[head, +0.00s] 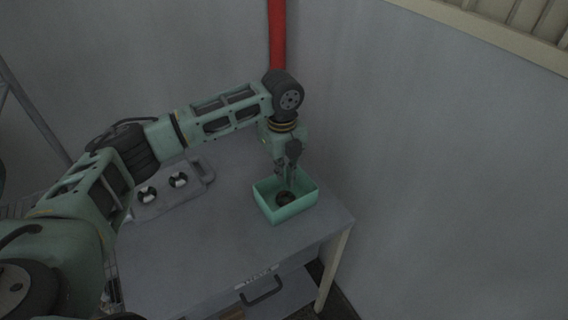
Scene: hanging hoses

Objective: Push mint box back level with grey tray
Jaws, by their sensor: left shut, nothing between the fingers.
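The mint box (288,210) is an open-topped box on the grey table, near its right end. A small dark ring-shaped thing lies inside it. The grey tray (150,210) lies flat on the table to the left and holds round black-and-white pieces. My left gripper (286,186) points down over the box, with its shut fingers at or inside the back part of the opening. I cannot tell whether the fingers touch a wall. Part of the tray is hidden behind my left arm. My right gripper does not show.
The table (220,250) has bare room between the tray and the box and along its front. A red hose (277,35) hangs at the back wall. A drawer handle (262,290) shows below the front edge. Walls stand close behind and right.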

